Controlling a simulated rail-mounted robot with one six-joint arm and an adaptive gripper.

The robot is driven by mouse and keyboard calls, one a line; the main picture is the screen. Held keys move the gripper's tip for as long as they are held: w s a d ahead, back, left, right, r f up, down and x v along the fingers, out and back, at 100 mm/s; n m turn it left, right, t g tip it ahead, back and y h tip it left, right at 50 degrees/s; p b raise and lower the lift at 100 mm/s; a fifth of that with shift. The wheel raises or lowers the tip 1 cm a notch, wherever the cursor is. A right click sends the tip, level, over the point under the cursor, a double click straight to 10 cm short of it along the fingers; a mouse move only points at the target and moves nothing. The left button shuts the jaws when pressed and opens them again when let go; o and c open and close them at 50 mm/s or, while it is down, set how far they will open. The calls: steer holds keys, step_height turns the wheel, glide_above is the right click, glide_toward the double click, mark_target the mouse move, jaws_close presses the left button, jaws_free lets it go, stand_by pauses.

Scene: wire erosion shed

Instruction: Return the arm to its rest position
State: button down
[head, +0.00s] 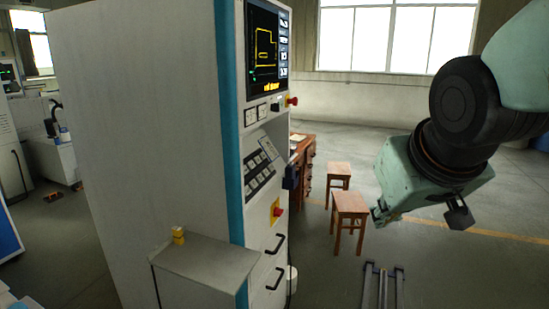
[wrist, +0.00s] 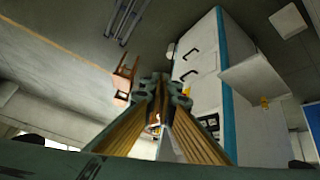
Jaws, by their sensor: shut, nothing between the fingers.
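My gripper (wrist: 160,82) shows in the middle of the wrist view, its fingers drawn together with nothing between them. In the head view my arm comes in from the upper right and hangs in the air right of the control cabinet (head: 150,130). Its mint wrist block ends over the floor. Only a small part of the gripper may show at the block's lower left; the fingers cannot be made out there. My gripper touches nothing that I can see.
The cabinet carries a screen (head: 265,48), buttons and drawer handles. Two wooden stools (head: 349,212) and a wooden desk (head: 303,165) stand behind. Open floor lies to the right.

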steer(key=s+f+m+g, duration=0.1)
steer(key=s+g, duration=0.2)
steer(key=s, duration=2)
steer(key=shift+s+a+f+m+g, duration=0.2)
steer(key=shift+s+a+m+g, duration=0.1)
